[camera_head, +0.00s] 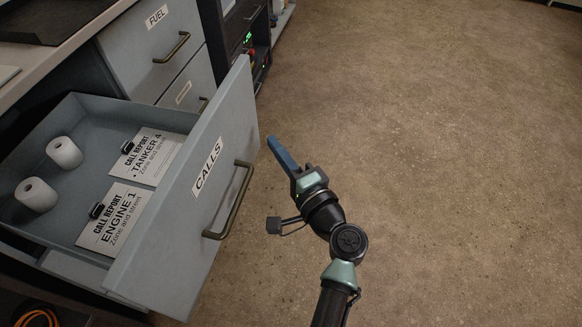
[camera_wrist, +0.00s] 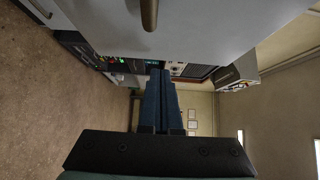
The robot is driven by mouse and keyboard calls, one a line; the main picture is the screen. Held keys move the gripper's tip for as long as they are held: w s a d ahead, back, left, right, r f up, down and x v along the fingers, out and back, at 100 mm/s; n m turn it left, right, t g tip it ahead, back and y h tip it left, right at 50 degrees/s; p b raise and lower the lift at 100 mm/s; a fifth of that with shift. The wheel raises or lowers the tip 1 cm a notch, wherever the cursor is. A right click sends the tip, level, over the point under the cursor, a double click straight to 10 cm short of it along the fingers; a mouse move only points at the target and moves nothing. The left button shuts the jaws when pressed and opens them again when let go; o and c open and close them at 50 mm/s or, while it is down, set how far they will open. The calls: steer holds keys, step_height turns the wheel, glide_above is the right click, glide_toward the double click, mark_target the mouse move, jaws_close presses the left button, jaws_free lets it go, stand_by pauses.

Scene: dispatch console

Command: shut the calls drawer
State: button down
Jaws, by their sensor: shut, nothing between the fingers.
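The calls drawer (camera_head: 180,235) is pulled out from the console, with its grey front labelled CALLS and a dark bar handle (camera_head: 231,205). Inside it lie two white paper rolls and two call report cards. My gripper (camera_head: 274,145) has blue fingers that are shut and empty. In the head view it is to the right of the drawer front, near its far end, and looks apart from it. In the wrist view the shut fingers (camera_wrist: 161,85) point ahead. A grey panel and a handle (camera_wrist: 149,12), probably the calls drawer's, fill the top of that view.
Above and behind the calls drawer is a shut drawer labelled FUEL (camera_head: 150,45), with another labelled drawer (camera_head: 186,88) below it. A dark rack with green lights (camera_head: 245,40) stands beyond. The brown floor (camera_head: 430,150) to the right is clear.

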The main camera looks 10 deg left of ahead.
mark_target(247, 131)
steer(key=shift+w+a, duration=0.2)
steer(key=shift+a, duration=1.95)
steer(key=shift+a, duration=0.1)
